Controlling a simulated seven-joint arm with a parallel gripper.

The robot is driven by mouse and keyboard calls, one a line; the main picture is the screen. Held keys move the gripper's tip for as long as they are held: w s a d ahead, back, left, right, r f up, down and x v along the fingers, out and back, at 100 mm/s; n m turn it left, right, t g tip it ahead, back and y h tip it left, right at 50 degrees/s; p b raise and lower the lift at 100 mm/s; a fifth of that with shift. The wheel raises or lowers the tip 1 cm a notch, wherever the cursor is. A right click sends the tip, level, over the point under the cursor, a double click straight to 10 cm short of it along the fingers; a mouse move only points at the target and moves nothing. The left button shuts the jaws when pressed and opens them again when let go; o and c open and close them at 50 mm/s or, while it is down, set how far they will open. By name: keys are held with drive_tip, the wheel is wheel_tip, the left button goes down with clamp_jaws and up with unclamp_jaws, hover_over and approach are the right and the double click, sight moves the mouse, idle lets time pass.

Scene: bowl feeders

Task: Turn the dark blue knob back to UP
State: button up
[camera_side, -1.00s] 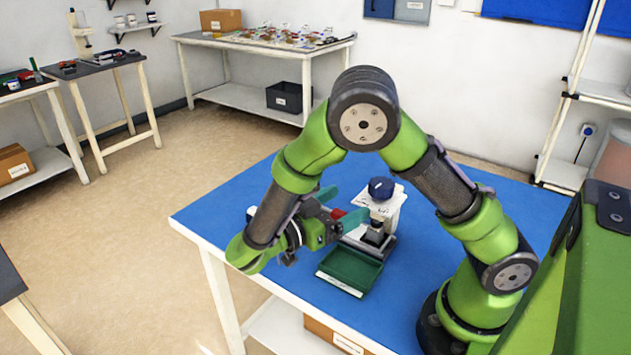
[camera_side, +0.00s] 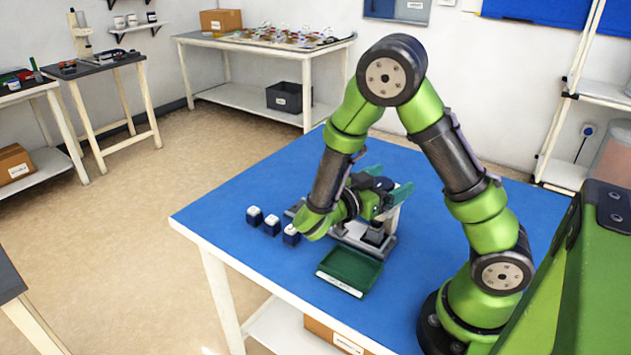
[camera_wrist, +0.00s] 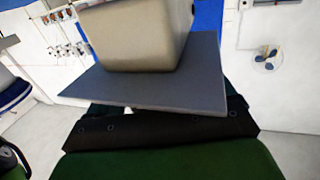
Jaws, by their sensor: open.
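The dark blue knob (camera_side: 383,184) sits on top of the light grey feeder stand on the blue table; the gripper partly hides it in the side view. My gripper (camera_side: 391,180) is open, with its green fingers level and on either side of the knob. I cannot tell whether a finger touches it. The knob's pointer and the UP mark cannot be read. The wrist view is filled by a close beige block (camera_wrist: 140,45) and a grey plate (camera_wrist: 165,88); the knob cannot be made out there.
A green tray (camera_side: 368,262) lies in front of the stand. Several white-lidded dark blue jars, such as one jar (camera_side: 254,216), stand in a row left of my gripper. The table's right and back parts (camera_side: 300,165) are clear.

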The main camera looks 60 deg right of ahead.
drive_tip(key=shift+c, duration=0.5)
drive_tip(key=c, duration=0.9)
drive_tip(key=n+t, duration=0.1)
drive_tip(key=t, duration=0.1)
drive_tip(key=n+t, duration=0.2)
drive_tip(key=t, duration=0.1)
drive_tip(key=n+t, duration=0.1)
drive_tip(key=t, duration=0.1)
drive_tip(key=shift+w+n+h, duration=0.3)
drive_tip(key=shift+w+n, duration=0.05)
drive_tip(key=shift+n, duration=0.05)
drive_tip(key=o, duration=1)
drive_tip(key=s+a, duration=0.2)
drive_tip(key=a, duration=1.4)
drive_tip(key=shift+a, duration=0.4)
